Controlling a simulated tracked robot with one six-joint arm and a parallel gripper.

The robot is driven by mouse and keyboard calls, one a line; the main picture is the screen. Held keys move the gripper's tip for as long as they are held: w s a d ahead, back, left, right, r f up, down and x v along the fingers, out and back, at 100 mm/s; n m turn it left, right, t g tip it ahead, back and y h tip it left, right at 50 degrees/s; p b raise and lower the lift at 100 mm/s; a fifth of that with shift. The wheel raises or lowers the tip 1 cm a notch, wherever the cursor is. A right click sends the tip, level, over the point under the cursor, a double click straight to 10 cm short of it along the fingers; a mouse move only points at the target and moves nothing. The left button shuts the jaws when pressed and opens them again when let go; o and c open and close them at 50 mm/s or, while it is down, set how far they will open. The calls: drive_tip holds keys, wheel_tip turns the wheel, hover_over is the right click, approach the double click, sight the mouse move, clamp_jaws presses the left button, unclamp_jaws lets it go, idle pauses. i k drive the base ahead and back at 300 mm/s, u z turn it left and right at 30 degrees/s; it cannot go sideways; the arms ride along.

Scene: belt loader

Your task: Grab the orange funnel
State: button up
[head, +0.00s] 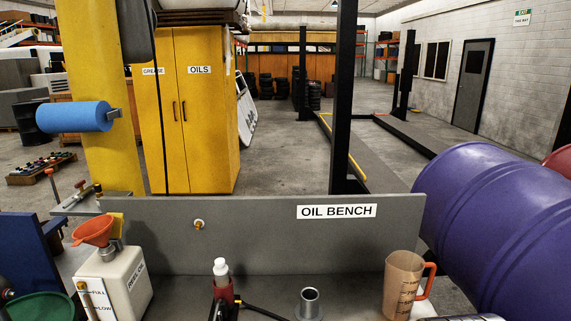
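The orange funnel (93,230) is at the left of the head view, with its wide mouth up and slightly tilted. It sits at the top of a white oil container (124,283), over a grey neck. Its lower end is hidden, so I cannot tell how deep it goes into the neck. I cannot make out my gripper in this view.
A bottle of red fluid (221,285), a metal tube (309,303) and a measuring jug (402,285) stand along the bench. The OIL BENCH back panel (260,245) rises behind them. A yellow post (100,150) stands behind the funnel; a purple drum (500,225) is right.

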sight(96, 231)
drive_tip(key=u, duration=1.55)
drive_tip(key=k, duration=0.65)
drive_tip(key=u, duration=0.5)
drive_tip(key=i, duration=1.05)
drive_tip(key=u, duration=0.35)
